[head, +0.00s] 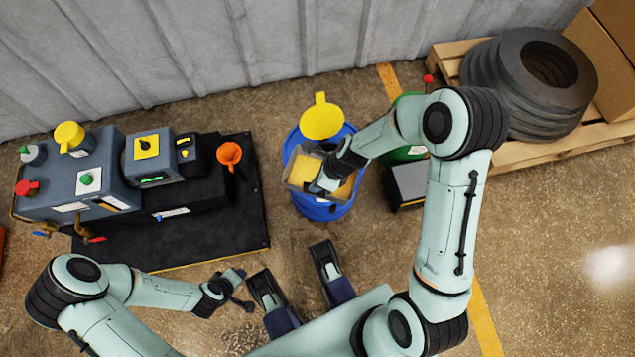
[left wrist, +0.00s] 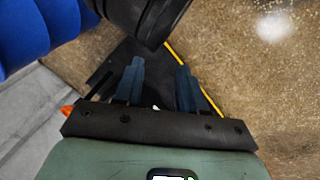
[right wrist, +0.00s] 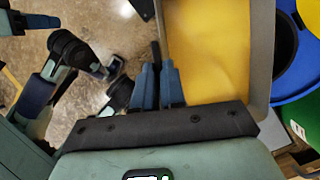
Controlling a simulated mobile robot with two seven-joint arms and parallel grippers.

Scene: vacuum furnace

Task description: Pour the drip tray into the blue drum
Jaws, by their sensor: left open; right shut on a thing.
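The drip tray (head: 287,180) is a grey, see-through, open box with yellow liquid in it. It is over the blue drum (head: 322,211), hiding much of its top; I cannot tell if it touches the rim. My right gripper (head: 325,181) is shut on the tray's wall. In the right wrist view the fingers (right wrist: 158,85) pinch the edge beside the yellow liquid, and the drum (right wrist: 300,80) shows a dark opening past the tray's far wall (right wrist: 262,60). My left gripper (head: 243,290) is low at the left, open and empty; its fingers (left wrist: 158,88) are apart.
A yellow lid (head: 322,118) stands up at the drum's back. A grey pump unit (head: 95,170) with an orange funnel (head: 229,154) sits on a black base at left. A green container (head: 405,152) is right of the drum. Black rings (head: 500,85) lie on a pallet.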

